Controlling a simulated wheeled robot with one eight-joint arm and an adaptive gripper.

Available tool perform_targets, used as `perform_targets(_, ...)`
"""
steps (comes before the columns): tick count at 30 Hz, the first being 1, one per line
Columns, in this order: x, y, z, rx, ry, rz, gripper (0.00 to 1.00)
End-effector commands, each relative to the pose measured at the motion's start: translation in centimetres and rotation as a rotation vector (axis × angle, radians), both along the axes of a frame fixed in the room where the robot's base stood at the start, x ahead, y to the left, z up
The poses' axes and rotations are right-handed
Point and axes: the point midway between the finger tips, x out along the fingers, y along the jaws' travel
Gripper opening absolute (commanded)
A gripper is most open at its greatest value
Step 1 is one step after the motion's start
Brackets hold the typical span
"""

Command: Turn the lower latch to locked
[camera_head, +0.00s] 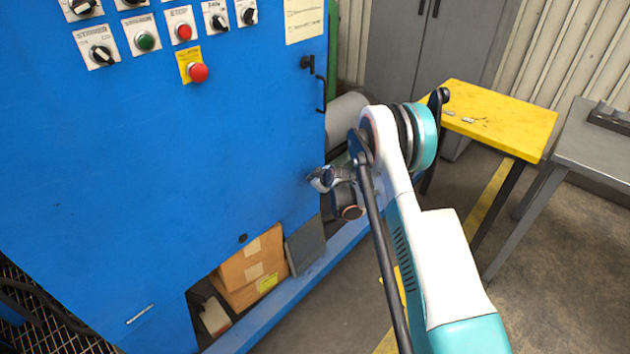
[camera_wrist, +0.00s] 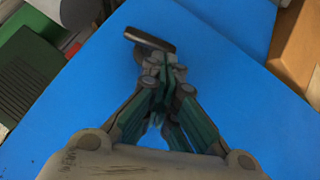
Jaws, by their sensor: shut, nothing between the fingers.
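The lower latch (camera_wrist: 146,39) shows in the wrist view as a short dark bar on a rounded base on the blue panel. It lies slantwise in that picture, just beyond my fingertips. My gripper (camera_wrist: 158,66) is shut with nothing between its fingers, its tips at the latch's base; I cannot tell if they touch it. In the head view my gripper (camera_head: 318,180) is close to the blue cabinet door (camera_head: 200,150) near its right edge, and it hides the lower latch there.
The upper latch (camera_head: 307,63) and a dark door handle (camera_head: 321,93) sit higher on the door edge. A control panel with a red button (camera_head: 198,73) is upper left. Cardboard boxes (camera_head: 250,265) fill an opening below. A yellow table (camera_head: 505,115) and grey table (camera_head: 598,145) stand right.

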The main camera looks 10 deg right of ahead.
Motion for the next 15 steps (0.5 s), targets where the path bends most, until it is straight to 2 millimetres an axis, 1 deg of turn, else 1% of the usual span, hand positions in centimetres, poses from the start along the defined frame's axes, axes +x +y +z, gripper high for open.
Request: perform_targets(15, -0.18, 0.38, -0.49, -0.096, -0.069, 0.001, 0.00)
